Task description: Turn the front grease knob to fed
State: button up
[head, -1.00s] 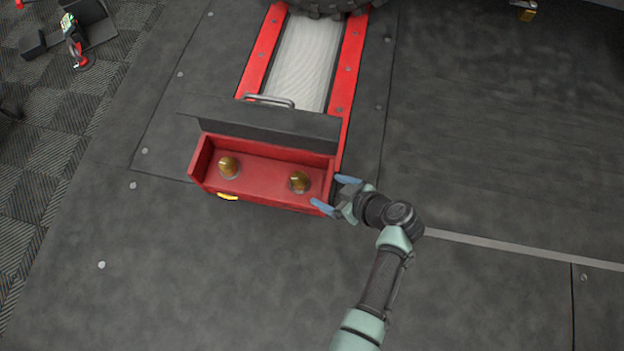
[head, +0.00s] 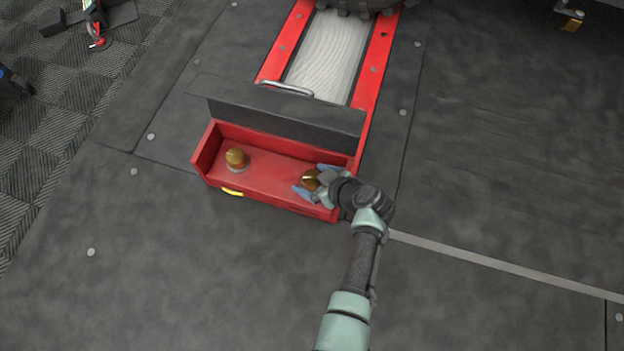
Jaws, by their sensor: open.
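A red open-topped box (head: 268,178) on the floor holds two brass knobs. The left knob (head: 236,157) stands clear on a pale round base. The right knob (head: 311,180) lies between the fingers of my gripper (head: 308,181). The blue-tipped fingers are open, one on the far side of the knob and one on the near side. I cannot tell whether they touch it. The base of the right knob is mostly hidden by my gripper. I cannot tell from here which knob is the front grease knob or read any setting marks.
A raised dark lid (head: 285,118) with a metal handle (head: 287,89) stands along the box's far side. Behind it are a roller (head: 328,55) in a red frame and a tyre (head: 360,5). A yellow tab (head: 232,192) is on the box's near wall. The near floor is clear.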

jog(key=shift+w+f, duration=0.1)
jog(key=c, duration=1.4)
jog(key=shift+a+m+t+h+p, duration=0.15)
jog(key=shift+m+t+h+p, duration=0.15)
jog(key=shift+m+h+p, duration=0.3)
jog(key=shift+o, duration=0.2)
jog(key=shift+m+t+h+p, duration=0.4)
jog(key=shift+m+h+p, duration=0.1)
jog(key=shift+m, duration=0.5)
jog(key=o, duration=1.4)
jog(key=shift+c, duration=0.2)
